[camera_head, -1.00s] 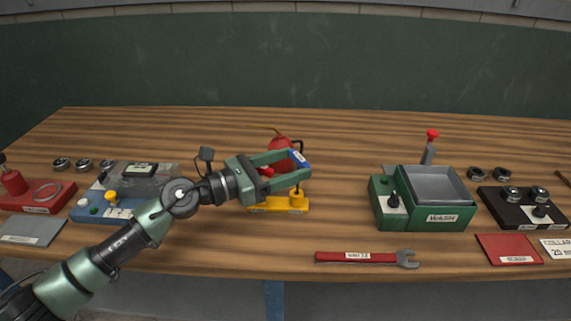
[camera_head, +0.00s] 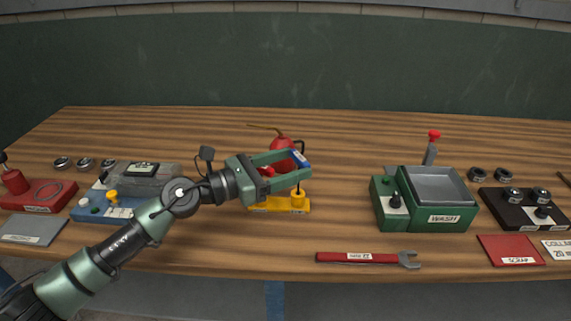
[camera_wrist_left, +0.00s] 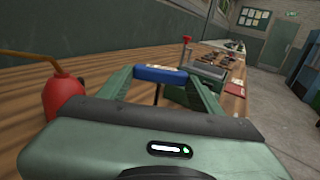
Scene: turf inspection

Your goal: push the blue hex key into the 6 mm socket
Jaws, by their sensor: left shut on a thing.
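The blue hex key (camera_head: 299,158) has a blue grip with a small white label and a dark shank. My left gripper (camera_head: 303,167) is shut on its blue grip, above the yellow block (camera_head: 275,207) with a raised round boss (camera_head: 298,200). The shank points down at the boss; I cannot tell whether its tip is in the socket. In the left wrist view the blue grip (camera_wrist_left: 160,75) lies across between the fingertips, with the dark shank below. The socket's opening and size mark are not readable. My right gripper is not in view.
A red oil can (camera_head: 283,146) stands close behind my gripper, and left of it in the wrist view (camera_wrist_left: 62,95). A red spanner (camera_head: 358,257) lies near the front edge. A green wash station (camera_head: 440,219) stands to the right. Bare wood lies between.

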